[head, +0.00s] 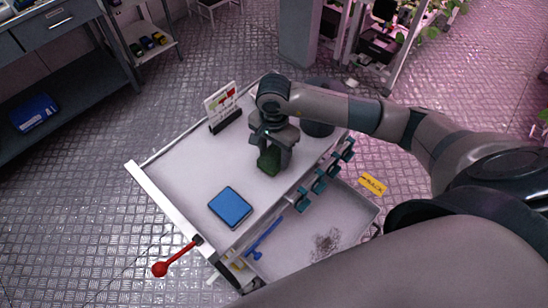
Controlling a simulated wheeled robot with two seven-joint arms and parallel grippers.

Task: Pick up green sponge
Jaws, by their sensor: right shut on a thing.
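The green sponge (267,161) is a small dark green block on the top of the white cart (185,165). My right gripper (272,158) points down over it and is shut on it. The fingers cover part of the sponge, and I cannot tell whether it still touches the cart top. My left gripper is not in the head view.
A blue flat box (230,207) lies on the cart near its front edge. A small sign (222,104) stands at the back, and a dark round pot (318,121) is right of the gripper. A red-knobbed lever (160,269) sticks out at the front left.

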